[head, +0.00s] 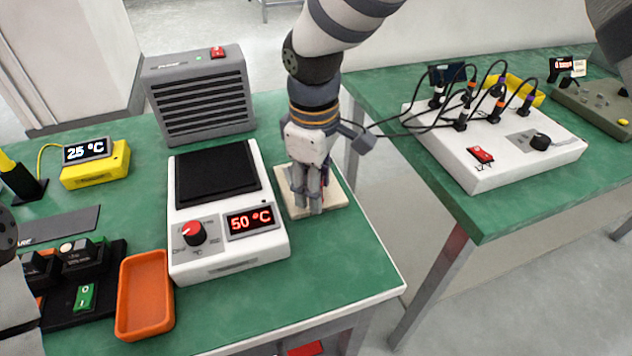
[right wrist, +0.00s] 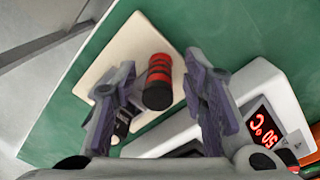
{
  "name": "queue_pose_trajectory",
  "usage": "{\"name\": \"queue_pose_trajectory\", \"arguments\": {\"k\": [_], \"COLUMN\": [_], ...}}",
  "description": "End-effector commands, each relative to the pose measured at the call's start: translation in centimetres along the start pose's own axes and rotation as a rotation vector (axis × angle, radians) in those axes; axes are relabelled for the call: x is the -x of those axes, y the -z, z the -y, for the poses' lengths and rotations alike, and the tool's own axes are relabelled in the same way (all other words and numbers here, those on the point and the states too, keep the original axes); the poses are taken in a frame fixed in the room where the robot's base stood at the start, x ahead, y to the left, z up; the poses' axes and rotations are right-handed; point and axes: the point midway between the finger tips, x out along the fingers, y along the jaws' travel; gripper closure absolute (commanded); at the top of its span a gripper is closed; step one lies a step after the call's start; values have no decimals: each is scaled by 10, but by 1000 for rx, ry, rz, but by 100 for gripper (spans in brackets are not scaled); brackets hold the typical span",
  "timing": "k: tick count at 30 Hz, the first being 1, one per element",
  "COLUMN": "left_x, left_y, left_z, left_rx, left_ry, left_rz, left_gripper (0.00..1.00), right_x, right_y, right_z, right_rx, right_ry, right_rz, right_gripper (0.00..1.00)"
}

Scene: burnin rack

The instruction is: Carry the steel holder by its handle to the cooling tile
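The cream cooling tile (head: 335,197) lies on the green bench to the right of the hot plate; it also shows in the right wrist view (right wrist: 125,48). The holder's red-and-black banded handle (right wrist: 158,78) stands over the tile. My right gripper (head: 308,208) is low over the tile, pointing down. In the right wrist view its fingers (right wrist: 159,64) are spread on either side of the handle, with a gap visible at each side. The holder's steel body is mostly hidden; a dark piece with a pale mark shows by one finger. My left gripper is out of view.
The white hot plate (head: 228,262) reads 50 °C, and its black top is bare. A grey fan box (head: 200,95) stands behind it. An orange tray (head: 145,295) and a yellow 25 °C meter (head: 95,168) are left. A wired white box (head: 480,165) is on the right bench.

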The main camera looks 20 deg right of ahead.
Motion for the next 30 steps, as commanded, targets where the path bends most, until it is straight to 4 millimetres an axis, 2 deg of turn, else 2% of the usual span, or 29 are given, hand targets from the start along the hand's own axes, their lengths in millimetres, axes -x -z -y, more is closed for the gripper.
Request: {"name": "queue_pose_trajectory", "arguments": {"k": [2,5,9,15,20,30], "left_x": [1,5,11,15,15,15], "left_y": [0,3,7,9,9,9], "left_z": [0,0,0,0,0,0], "left_rx": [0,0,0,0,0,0], "left_ry": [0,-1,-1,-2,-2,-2], "left_rz": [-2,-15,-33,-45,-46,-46], "left_gripper": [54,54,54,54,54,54], "right_x": [7,30,72,113,123,123], "right_y": [0,1,1,1,0,0], "right_z": [-1,-1,-1,-1,0,0], "right_rx": [0,-1,0,1,1,1], "right_ry": [-2,-6,-7,-3,1,2], "right_rz": [-2,-7,-10,-5,0,1], "right_gripper": [61,61,61,61,61,61]}}
